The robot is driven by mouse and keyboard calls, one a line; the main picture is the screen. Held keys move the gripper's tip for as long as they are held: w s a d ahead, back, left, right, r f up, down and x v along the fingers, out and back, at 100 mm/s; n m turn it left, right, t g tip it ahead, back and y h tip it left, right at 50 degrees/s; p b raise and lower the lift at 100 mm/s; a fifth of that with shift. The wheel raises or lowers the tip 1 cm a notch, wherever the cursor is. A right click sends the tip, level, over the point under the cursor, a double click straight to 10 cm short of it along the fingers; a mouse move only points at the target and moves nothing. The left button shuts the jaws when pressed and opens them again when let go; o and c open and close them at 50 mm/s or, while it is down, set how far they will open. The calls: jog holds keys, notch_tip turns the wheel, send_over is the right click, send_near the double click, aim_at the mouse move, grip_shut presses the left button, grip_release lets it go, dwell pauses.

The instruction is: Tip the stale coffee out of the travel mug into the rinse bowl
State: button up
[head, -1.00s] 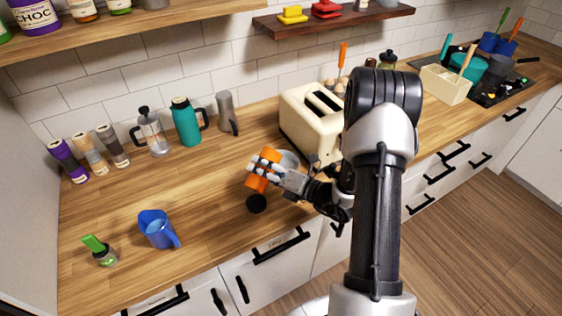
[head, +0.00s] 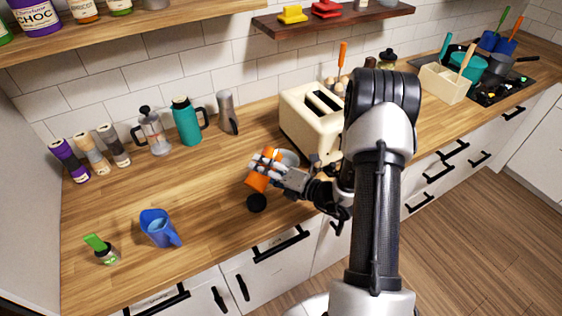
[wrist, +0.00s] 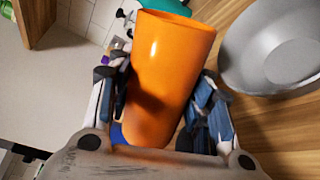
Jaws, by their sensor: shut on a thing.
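The orange travel mug (head: 257,182) is held tilted above the counter, its upper end leaning to the right toward the bowl. My gripper (head: 267,164) is shut around its side. In the wrist view the mug (wrist: 168,75) sits between both fingers; its inside and any coffee are hidden. The grey rinse bowl (head: 290,157) stands just behind and right of the mug, partly hidden by my gripper. In the wrist view the bowl (wrist: 248,62) is right of the mug's upper end and looks empty where visible. No liquid stream shows.
The cream toaster (head: 312,122) stands close behind and right of the bowl. A blue jug (head: 158,229) is front left. The counter between jug and mug is clear.

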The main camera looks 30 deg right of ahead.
jog(key=shift+m, duration=0.3)
jog(key=shift+w+d+r+m+y+p, duration=0.15)
jog(key=shift+w+d+r+m+p, duration=0.2)
jog(key=shift+p, duration=0.35)
jog(key=shift+w+d+r+m+y+p, duration=0.15)
jog(key=shift+d+m+p, duration=0.3)
jog(key=shift+p, duration=0.2)
jog(key=shift+w+d+f+m+g+p, duration=0.1)
jog(key=shift+f+m+g+p, duration=0.25)
jog(key=shift+m+p, duration=0.3)
dwell(0.5)
jog(key=shift+w+d+r+m+p, duration=0.15)
jog(key=shift+r+m+p, duration=0.2)
jog(key=shift+m+p, duration=0.3)
dwell(0.4)
